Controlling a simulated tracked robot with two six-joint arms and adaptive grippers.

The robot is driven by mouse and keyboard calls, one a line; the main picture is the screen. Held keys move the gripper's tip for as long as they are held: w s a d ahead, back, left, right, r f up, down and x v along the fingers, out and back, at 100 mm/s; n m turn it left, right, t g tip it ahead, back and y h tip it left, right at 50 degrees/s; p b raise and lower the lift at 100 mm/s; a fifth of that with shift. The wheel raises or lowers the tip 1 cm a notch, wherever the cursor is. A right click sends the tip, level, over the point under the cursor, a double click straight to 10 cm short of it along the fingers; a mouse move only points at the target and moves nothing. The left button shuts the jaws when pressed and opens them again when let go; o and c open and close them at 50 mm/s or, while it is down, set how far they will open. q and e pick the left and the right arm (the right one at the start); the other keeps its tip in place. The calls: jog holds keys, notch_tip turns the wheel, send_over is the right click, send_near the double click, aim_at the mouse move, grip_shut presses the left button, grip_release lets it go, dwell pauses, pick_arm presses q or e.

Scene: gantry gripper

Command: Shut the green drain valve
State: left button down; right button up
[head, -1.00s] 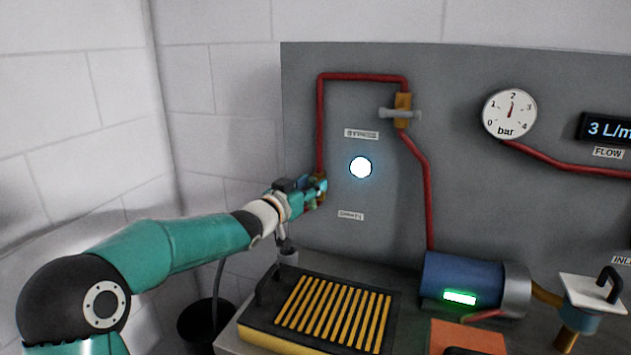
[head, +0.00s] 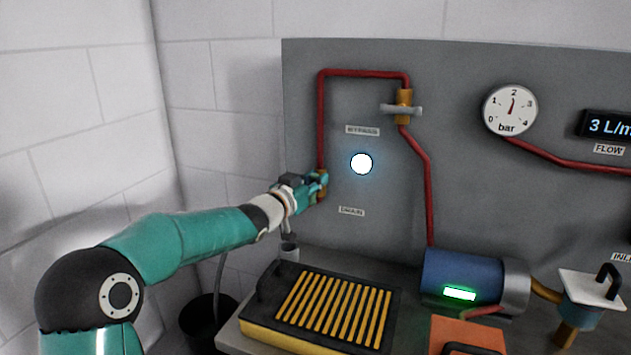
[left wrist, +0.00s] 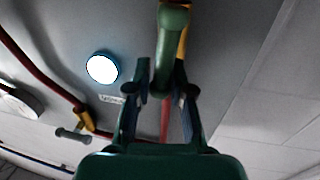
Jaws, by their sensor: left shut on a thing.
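The green drain valve handle (left wrist: 172,48) shows in the left wrist view as a thick bar in front of a yellow valve body (left wrist: 184,42), running roughly along the red pipe's line in the picture. My left gripper (head: 322,185) is at the lower end of the left red pipe, above the DRAIN label (head: 351,211). In the left wrist view its fingers (left wrist: 160,92) stand on either side of the handle's near end, shut on it. In the head view the gripper mostly hides the valve. My right gripper is not in view.
A bypass valve (head: 402,109) with a grey handle sits higher on the grey panel. A round white light (head: 361,164) is right of my gripper. Below are a yellow-slatted black tray (head: 335,307), a blue pump (head: 462,277) and a dark bucket (head: 206,318).

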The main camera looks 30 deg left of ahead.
pick_arm(q)
jog(key=shift+a, duration=0.1)
jog(key=m+b, duration=0.1)
jog(key=m, duration=0.1)
jog(key=d+m+b, duration=0.1)
jog(key=m, duration=0.1)
jog(key=shift+w+f+g, duration=0.1)
jog(key=shift+g, duration=0.3)
jog(key=shift+w+d+f+m+g+y+b, duration=0.1)
jog(key=shift+d+f+m+g+y+b, duration=0.3)
jog(key=shift+m+b, duration=1.3)
jog(key=shift+w+d+f+m+g+y+b, duration=0.15)
jog(key=shift+f+m+y+b, duration=0.4)
jog(key=shift+m+b, duration=1.15)
jog(key=shift+s+d+f+m+g+y+b, duration=0.1)
jog(key=shift+d+f+m+g+y+b, duration=0.35)
jog(key=shift+m+b, duration=1.25)
jog(key=shift+a+r+m+p, duration=0.1)
jog(key=shift+a+m+p, duration=0.15)
jog(key=shift+m+p, duration=0.4)
jog(key=c, duration=1.1)
grip_release()
jog(key=shift+w, duration=0.1)
jog(key=shift+c, duration=0.2)
